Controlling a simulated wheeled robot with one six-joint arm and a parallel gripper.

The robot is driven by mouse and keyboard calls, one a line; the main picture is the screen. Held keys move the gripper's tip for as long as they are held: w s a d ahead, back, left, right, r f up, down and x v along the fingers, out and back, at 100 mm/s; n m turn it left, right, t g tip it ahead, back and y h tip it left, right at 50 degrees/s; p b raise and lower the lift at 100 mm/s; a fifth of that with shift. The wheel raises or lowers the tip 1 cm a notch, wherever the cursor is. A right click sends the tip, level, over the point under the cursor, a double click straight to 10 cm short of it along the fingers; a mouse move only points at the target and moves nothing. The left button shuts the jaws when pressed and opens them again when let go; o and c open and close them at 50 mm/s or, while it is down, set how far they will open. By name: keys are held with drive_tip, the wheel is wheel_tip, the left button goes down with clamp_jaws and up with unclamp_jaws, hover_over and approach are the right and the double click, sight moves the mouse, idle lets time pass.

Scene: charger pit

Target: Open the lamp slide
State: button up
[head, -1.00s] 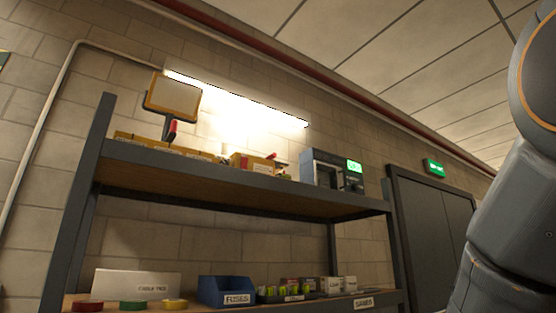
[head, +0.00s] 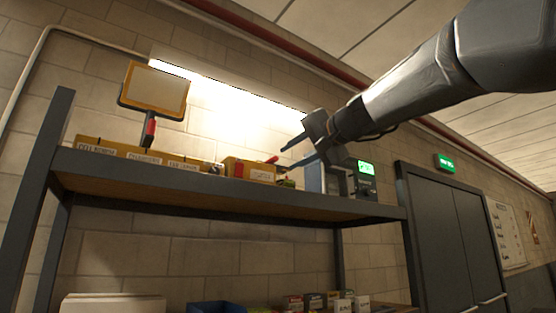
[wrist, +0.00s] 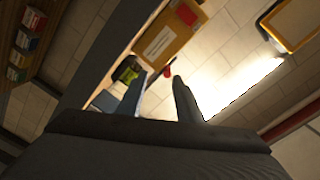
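The work lamp (head: 157,90) stands on the upper shelf at the left in the head view, with a yellow frame and pale panel. Its dark stem has a red part (head: 149,131); I cannot tell if this is the slide, nor its position. The lamp's frame (wrist: 292,24) is cut off at the top right of the wrist view. My gripper (head: 281,158) is open and empty, to the right of the lamp and clearly apart from it. In the wrist view, its two fingers (wrist: 157,88) show a gap between them.
Yellow labelled boxes (head: 140,157) line the upper shelf (head: 200,190). One yellow box (head: 250,171) with a red item (head: 272,160) is near my fingers. A machine with a green display (head: 365,167) stands at the right. A bright tube light (head: 230,95) is on the wall.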

sight(278, 157)
drive_tip(key=w+a+p, duration=0.1)
drive_tip(key=w, duration=0.1)
drive_tip(key=w+a+r+p, duration=0.1)
drive_tip(key=w+a, duration=0.1)
drive_tip(key=w+a+p, duration=0.1)
drive_tip(key=w, duration=0.1)
drive_tip(key=shift+w+a+r+p, duration=0.1)
drive_tip(key=shift+a+r+p, duration=0.05)
drive_tip(key=shift+r+p, duration=0.25)
clamp_jaws()
